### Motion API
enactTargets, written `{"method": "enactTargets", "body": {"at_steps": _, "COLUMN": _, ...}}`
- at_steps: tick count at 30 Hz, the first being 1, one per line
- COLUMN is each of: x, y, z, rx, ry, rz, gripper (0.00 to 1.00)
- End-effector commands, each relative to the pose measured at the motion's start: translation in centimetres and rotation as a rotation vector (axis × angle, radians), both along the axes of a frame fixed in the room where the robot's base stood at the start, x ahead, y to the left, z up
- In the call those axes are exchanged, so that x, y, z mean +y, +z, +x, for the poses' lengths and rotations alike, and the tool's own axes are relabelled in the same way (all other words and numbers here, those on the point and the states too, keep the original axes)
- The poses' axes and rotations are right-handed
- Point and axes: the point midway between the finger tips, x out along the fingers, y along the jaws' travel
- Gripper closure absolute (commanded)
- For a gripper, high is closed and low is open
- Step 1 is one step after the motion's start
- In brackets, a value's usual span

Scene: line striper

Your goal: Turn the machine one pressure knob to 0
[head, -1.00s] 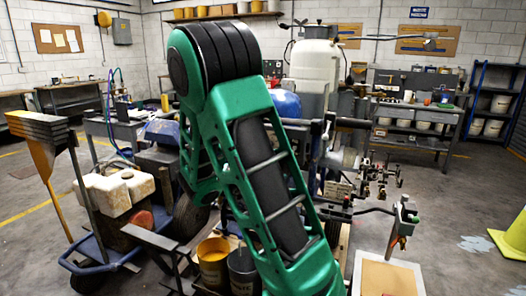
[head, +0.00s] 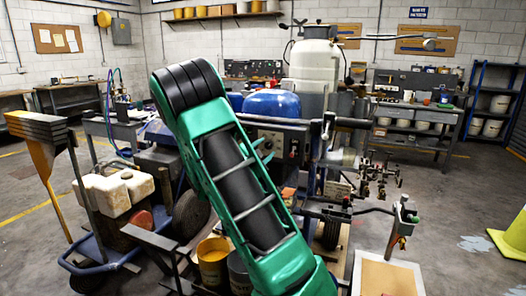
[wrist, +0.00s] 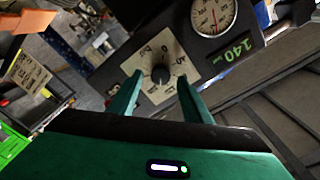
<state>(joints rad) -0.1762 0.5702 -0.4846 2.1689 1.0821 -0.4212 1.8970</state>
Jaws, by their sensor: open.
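The pressure knob (wrist: 160,74) is a small black dial on a cream plate (wrist: 150,55) with printed numbers, seen in the wrist view. I cannot tell which number its mark points to. A green readout (wrist: 233,50) beside it shows 140, and a round white gauge (wrist: 212,15) sits above that. My gripper (wrist: 160,86) is open, with one green finger on either side of the knob in the picture. I cannot tell whether the fingers touch it.
A blue tank (head: 272,103) and a white tank (head: 314,63) stand on the machine. A cart with a cream container (head: 116,190) is at left, a yellow bucket (head: 213,262) in front. Open floor lies at right, near a yellow cone (head: 511,238).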

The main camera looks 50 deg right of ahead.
Motion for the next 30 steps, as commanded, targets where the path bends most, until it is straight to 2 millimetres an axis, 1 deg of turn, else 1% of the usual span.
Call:
{"method": "enactTargets", "body": {"at_steps": 3, "x": -1.1, "y": 0.0, "z": 0.3, "rx": -0.001, "ry": -0.001, "rz": 0.000, "gripper": 0.55}}
{"method": "enactTargets", "body": {"at_steps": 6, "x": -1.5, "y": 0.0, "z": 0.5, "rx": 0.000, "ry": -0.001, "rz": -0.001, "gripper": 0.55}}
{"method": "enactTargets", "body": {"at_steps": 15, "x": -1.6, "y": 0.0, "z": 0.6, "rx": 0.000, "ry": 0.001, "rz": 0.001, "gripper": 0.55}}
{"method": "enactTargets", "body": {"at_steps": 20, "x": -1.6, "y": 0.0, "z": 0.6, "rx": 0.000, "ry": 0.000, "rz": 0.001, "gripper": 0.94}}
{"method": "enactTargets", "body": {"at_steps": 21, "x": -1.6, "y": 0.0, "z": 0.6, "rx": 0.000, "ry": 0.000, "rz": 0.001, "gripper": 0.97}}
{"method": "enactTargets", "body": {"at_steps": 22, "x": -1.6, "y": 0.0, "z": 0.5, "rx": 0.000, "ry": 0.000, "rz": 0.001, "gripper": 0.97}}
{"method": "enactTargets", "body": {"at_steps": 23, "x": -0.9, "y": -0.1, "z": 0.5, "rx": 0.002, "ry": 0.001, "rz": 0.002, "gripper": 0.96}}
{"method": "enactTargets", "body": {"at_steps": 25, "x": -1.4, "y": -0.1, "z": 0.5, "rx": 0.003, "ry": -0.002, "rz": 0.001, "gripper": 0.97}}
{"method": "enactTargets", "body": {"at_steps": 30, "x": -1.7, "y": -0.1, "z": 0.4, "rx": 0.026, "ry": -0.002, "rz": -0.009, "gripper": 0.97}}
